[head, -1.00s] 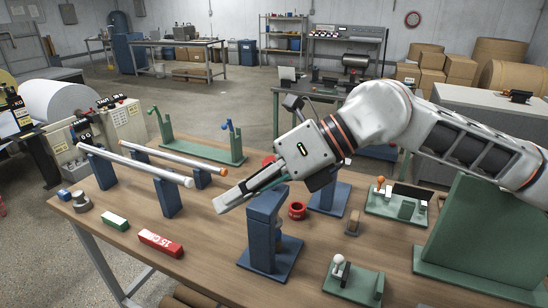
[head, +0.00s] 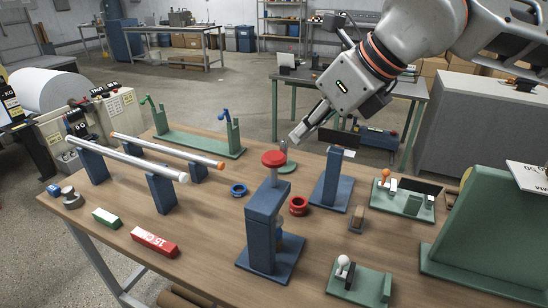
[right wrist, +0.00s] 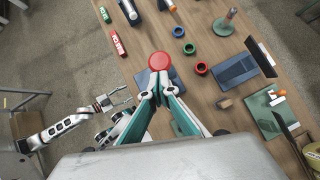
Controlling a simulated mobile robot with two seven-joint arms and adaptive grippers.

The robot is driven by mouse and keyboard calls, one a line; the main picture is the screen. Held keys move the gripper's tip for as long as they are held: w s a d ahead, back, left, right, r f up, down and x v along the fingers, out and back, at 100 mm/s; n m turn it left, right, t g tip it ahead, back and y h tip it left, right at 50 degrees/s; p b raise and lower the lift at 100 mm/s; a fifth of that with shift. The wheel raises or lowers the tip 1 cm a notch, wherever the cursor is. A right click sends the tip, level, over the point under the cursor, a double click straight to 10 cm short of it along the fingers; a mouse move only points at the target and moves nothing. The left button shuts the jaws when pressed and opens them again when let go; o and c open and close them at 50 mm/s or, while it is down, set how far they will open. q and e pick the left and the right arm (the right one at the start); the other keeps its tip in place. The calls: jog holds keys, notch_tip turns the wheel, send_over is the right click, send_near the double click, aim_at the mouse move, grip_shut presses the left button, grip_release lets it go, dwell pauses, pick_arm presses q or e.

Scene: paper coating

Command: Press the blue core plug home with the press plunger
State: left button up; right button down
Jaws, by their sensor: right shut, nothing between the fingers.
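The press (head: 262,225) is a dark blue post on a flat base on the wooden table, with its plunger's red knob (head: 273,158) above it. The knob also shows in the right wrist view (right wrist: 160,61). My right gripper (head: 297,137) is shut and empty, behind and right of the knob in the head view; its fingertips (right wrist: 158,88) appear just below the knob in the wrist view. The blue core plug is not clearly identifiable; the press post partly hides what is under the plunger. My left gripper (right wrist: 122,98) is open and empty, clear of the press.
A blue ring (head: 239,190) and a red ring (head: 298,206) lie near the press. Two tubes rest on blue stands at the left, one of them a silver tube (head: 130,160). Green fixtures, including a small one (head: 358,283), stand at the right.

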aim_at(277, 157)
pick_arm(q)
jog(key=shift+f, duration=0.1)
pick_arm(e)
jog(key=shift+f, duration=0.1)
jog(key=x, duration=0.5)
jog(key=shift+b, duration=0.3)
jog(key=shift+x, duration=0.9)
pick_arm(q)
jog(key=shift+s+f, duration=0.1)
jog(key=shift+f, duration=0.3)
pick_arm(e)
jog(key=shift+w, duration=0.1)
